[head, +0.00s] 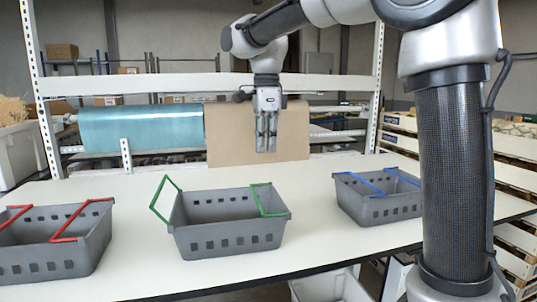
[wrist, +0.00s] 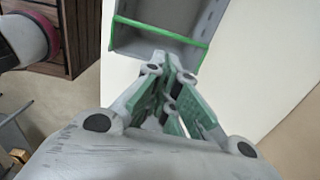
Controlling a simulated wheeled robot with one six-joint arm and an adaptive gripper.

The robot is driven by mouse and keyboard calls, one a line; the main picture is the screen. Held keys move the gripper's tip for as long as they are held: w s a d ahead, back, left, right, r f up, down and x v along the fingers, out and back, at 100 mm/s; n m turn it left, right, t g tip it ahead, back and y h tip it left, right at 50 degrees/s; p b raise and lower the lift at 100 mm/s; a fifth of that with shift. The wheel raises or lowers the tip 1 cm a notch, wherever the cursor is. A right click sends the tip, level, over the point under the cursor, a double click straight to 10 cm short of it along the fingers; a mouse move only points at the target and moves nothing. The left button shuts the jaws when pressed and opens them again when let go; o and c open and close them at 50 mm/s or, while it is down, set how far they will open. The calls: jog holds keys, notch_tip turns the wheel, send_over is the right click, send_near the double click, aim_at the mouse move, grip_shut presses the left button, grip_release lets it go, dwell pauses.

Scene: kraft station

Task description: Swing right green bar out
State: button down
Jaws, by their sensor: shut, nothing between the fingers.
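A grey basket (head: 226,224) with two green bars stands in the middle of the white table. Its left green bar (head: 160,199) is tilted up and out past the left rim. Its right green bar (head: 267,200) lies inward over the right part of the opening. My gripper (head: 266,150) is shut and empty, pointing down, above and behind the basket's right side, apart from it. In the wrist view the shut fingers (wrist: 170,85) point toward the basket (wrist: 140,40), and one green bar (wrist: 160,31) crosses it.
A grey basket with red bars (head: 62,246) stands at the left. Another with blue bars (head: 377,198) stands at the right. A rack with a teal roll (head: 142,128) and a brown paper roll (head: 225,138) is behind the table (head: 130,270). Bare tabletop separates the baskets.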

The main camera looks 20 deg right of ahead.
jog(key=a+r, duration=0.5)
jog(key=shift+a, duration=0.15)
jog(key=shift+w, duration=0.1)
